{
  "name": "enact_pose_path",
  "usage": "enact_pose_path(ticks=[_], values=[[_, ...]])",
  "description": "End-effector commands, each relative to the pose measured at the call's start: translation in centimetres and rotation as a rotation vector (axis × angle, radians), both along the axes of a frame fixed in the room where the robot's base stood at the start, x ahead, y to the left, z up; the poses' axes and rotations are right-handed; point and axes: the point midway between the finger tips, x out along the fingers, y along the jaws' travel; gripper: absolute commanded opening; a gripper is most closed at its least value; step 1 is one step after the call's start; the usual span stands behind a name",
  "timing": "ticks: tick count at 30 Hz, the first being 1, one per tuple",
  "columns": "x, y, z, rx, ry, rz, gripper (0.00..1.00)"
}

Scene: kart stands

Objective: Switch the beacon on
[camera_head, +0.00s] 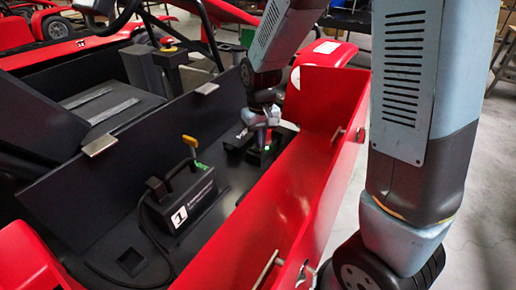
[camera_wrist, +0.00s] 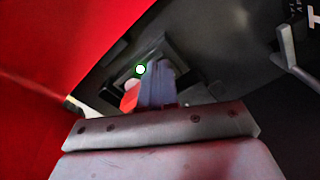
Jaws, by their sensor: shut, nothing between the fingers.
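My gripper (camera_head: 262,128) is inside the red-walled side bay of the kart, pointing down over a dark unit (camera_head: 236,143) on the bay floor. Its fingers are shut with nothing between them. A small red part with a lit green light (camera_head: 266,147) shows just below the fingertips. In the wrist view the fingers (camera_wrist: 157,82) hide part of the red part (camera_wrist: 130,96), and a bright white-green light (camera_wrist: 140,69) glows beside them. I cannot tell whether the fingers touch it. No part is plainly marked as the beacon.
The red side wall (camera_head: 285,205) is close to my gripper. A dark panel (camera_head: 120,155) bounds the other side.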

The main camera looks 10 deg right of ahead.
Motion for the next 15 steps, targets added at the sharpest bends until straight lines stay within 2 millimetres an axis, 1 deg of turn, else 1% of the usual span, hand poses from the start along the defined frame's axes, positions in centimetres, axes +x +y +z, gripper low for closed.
enact_pose_path(ticks=[15], values=[[-0.02, -0.04, -0.64, 0.000, 0.001, -0.001, 0.00]])
